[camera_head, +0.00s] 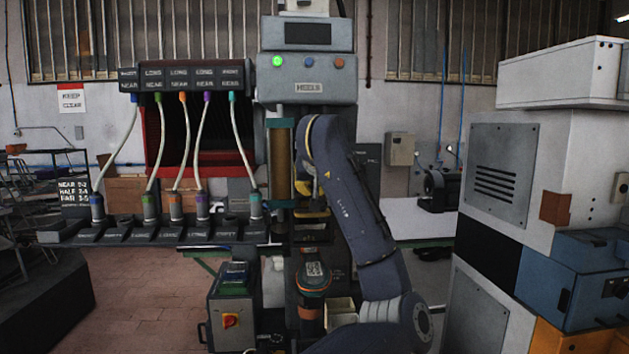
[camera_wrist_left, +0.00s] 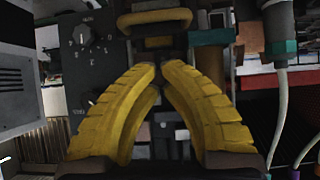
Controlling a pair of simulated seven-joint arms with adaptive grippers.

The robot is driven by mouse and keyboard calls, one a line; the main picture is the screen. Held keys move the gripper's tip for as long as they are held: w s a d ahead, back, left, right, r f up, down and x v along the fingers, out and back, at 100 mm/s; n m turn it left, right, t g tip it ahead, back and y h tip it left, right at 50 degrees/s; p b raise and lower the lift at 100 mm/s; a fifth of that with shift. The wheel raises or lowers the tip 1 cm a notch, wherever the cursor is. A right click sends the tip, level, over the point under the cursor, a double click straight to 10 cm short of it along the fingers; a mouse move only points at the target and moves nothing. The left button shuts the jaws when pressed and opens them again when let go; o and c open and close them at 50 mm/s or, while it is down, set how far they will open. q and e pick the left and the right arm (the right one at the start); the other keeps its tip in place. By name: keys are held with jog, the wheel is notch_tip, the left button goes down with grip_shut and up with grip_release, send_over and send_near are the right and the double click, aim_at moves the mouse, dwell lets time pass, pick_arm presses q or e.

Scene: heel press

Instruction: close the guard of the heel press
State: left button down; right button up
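The heel press (camera_head: 306,62) stands in the middle of the head view, with a green lit lamp on its head. An amber panel with teal ends (camera_head: 279,160), perhaps its guard, stands upright left of my arm. A yellow bar handle (camera_wrist_left: 155,18) crosses the top of the left wrist view, beyond my fingertips. My left gripper (camera_wrist_left: 160,66) has its yellow fingers brought together at the tips, with nothing visible between them. In the head view it is at the press opening, partly hidden behind my arm. My right gripper is in neither view.
A rack of hoses with coloured ends (camera_head: 175,230) reaches left of the press. A grey cabinet (camera_head: 515,170) fills the right side. A dial panel (camera_wrist_left: 88,40) is left of the handle in the wrist view.

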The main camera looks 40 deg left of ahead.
aim_at(312, 216)
pick_arm(q)
jog(key=f, duration=0.1)
jog(key=w+a+f, duration=0.1)
jog(key=f, duration=0.1)
jog(key=shift+w+a, duration=0.1)
jog(key=shift+a, duration=0.05)
jog(key=shift+f, duration=0.6)
jog(key=shift+w+a+f, duration=0.1)
jog(key=shift+f, duration=0.2)
jog(key=shift+f, duration=0.15)
jog(key=shift+f, duration=1.95)
